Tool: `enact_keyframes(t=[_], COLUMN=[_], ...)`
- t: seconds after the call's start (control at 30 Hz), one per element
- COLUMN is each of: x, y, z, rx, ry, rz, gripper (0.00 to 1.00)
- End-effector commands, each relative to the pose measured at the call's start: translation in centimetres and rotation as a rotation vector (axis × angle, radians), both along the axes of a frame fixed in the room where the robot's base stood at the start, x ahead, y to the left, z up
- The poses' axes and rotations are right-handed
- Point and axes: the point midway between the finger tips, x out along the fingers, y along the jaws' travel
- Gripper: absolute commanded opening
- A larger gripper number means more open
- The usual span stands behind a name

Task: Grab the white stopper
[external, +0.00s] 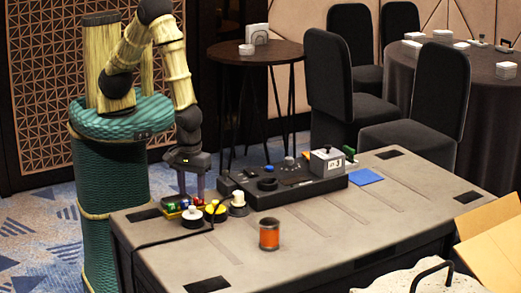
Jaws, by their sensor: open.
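A small white piece with a narrow top and wider base (238,201) stands on the grey table (330,225), left of the black console. I cannot tell for sure which of these is the stopper. My gripper (191,190) points down above the table's left end, fingers apart and empty. It is left of the narrow-topped white piece and just above a cluster of small coloured pieces (176,206). The fingertips' exact height above the cluster is unclear.
A black console (285,184) with knobs and a grey labelled box (326,161) lies right of my gripper. An orange jar (269,234) and a blue square (365,176) are on the table. A black cable (165,240) crosses its left end.

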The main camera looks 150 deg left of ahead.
Motion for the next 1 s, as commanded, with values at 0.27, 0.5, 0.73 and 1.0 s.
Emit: enact_keyframes(t=[0.27,0.5,0.73,1.0], x=[-0.4,-0.4,-0.4,-0.4], y=[-0.1,-0.1,-0.2,-0.1], z=[-2.0,-4.9,-5.2,-5.2], rx=[-0.001,-0.001,0.0,0.0], ry=[0.005,0.002,0.0,0.0], rz=[0.001,0.0,0.0,0.0], gripper=[0.45,0.45,0.45,0.45])
